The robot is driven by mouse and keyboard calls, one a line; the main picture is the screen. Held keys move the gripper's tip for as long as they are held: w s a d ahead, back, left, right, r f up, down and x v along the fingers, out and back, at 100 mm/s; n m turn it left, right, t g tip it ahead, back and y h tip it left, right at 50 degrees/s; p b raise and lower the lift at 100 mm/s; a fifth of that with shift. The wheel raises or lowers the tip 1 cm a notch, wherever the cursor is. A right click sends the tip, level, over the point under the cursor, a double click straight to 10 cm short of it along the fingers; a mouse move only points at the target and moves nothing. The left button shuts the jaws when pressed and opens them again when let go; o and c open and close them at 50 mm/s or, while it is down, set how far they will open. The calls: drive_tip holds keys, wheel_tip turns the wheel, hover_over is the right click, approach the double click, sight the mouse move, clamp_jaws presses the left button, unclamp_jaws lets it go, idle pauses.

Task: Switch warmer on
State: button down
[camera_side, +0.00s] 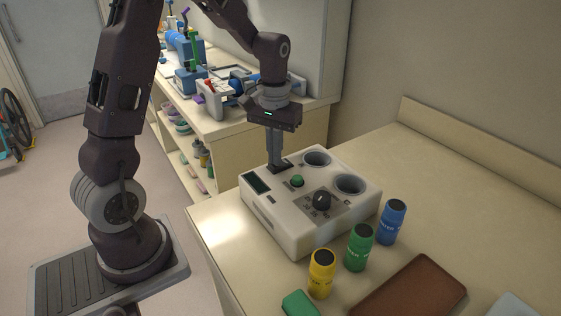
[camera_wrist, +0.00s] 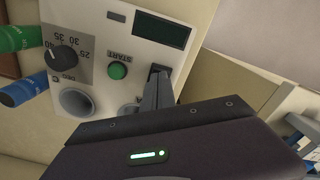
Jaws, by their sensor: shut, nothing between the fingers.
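The warmer (camera_side: 300,222) is a white box on the bench with two round wells, a green START button (camera_side: 297,181), a black dial (camera_side: 322,200) and a dark display (camera_side: 256,183). Its black rocker switch (camera_side: 287,163) is at the back edge, partly hidden by my fingers. My gripper (camera_side: 277,163) points down, shut and empty, with its tips at the switch. In the wrist view the fingertips (camera_wrist: 158,82) overlap the switch (camera_wrist: 159,69); I cannot tell whether they press it. The display (camera_wrist: 162,28) shows no lit figures.
Yellow (camera_side: 321,273), green (camera_side: 359,247) and blue (camera_side: 391,221) bottles stand in front and right of the warmer. A brown flat item (camera_side: 411,291) and a green block (camera_side: 300,303) lie nearer. A cluttered shelf unit (camera_side: 225,125) stands behind. The bench at right is clear.

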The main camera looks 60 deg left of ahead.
drive_tip(key=shift+f, duration=0.3)
drive_tip(key=shift+r, duration=3.1)
drive_tip(key=shift+d+r, duration=0.1)
drive_tip(key=shift+r, duration=0.45)
drive_tip(key=s+d+r+m+t, duration=0.2)
drive_tip(key=s+d, duration=0.4)
drive_tip(key=s, duration=0.3)
drive_tip(key=s+d+r+m+t, duration=0.3)
drive_tip(key=s+d, duration=0.3)
drive_tip(key=s, duration=0.4)
drive_tip(key=shift+s+r+m+t, duration=0.25)
drive_tip(key=shift+r+m, duration=0.25)
drive_tip(key=shift+r, duration=0.35)
